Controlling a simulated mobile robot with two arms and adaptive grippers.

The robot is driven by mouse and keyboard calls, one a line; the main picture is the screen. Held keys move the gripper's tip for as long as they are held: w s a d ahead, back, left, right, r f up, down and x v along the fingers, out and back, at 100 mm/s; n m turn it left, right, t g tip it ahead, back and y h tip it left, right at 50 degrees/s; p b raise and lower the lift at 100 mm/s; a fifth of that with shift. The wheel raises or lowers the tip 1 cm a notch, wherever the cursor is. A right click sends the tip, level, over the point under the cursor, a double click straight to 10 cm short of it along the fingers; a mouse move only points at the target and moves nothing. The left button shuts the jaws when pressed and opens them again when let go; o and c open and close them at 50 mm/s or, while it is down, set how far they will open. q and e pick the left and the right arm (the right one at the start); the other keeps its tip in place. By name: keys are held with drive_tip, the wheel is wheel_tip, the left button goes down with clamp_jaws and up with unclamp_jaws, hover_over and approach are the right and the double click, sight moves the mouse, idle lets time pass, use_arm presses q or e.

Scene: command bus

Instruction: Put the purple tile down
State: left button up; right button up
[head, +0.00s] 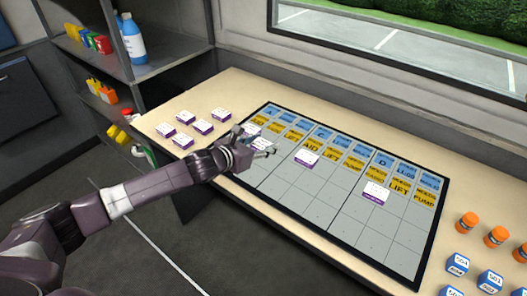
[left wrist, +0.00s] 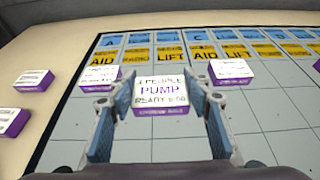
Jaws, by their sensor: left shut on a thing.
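My left gripper (head: 262,151) is over the left part of the board (head: 320,204). In the left wrist view my left gripper (left wrist: 163,112) is shut on the purple tile (left wrist: 160,91), with one finger on each side. The tile has a white top reading "PUMP" and purple sides, and it faces up, roughly level. I cannot tell whether it touches the board. In the head view the gripper mostly hides it. The board has blue and yellow header labels along its far side and empty grey cells nearer. My right gripper is not in view.
Similar tiles sit on the board left (left wrist: 100,78) and right (left wrist: 232,73) of the held one, and another farther right (head: 376,192). Several more tiles (head: 203,126) lie on the desk left of the board. Orange-capped items (head: 497,236) and blue blocks (head: 490,280) stand right.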

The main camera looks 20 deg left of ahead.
use_arm(q)
drive_tip(key=shift+f, duration=1.55)
drive_tip(key=shift+f, duration=0.1)
drive_tip(key=o, duration=1.2)
drive_tip(key=shift+f, duration=0.1)
drive_tip(key=shift+c, duration=0.2)
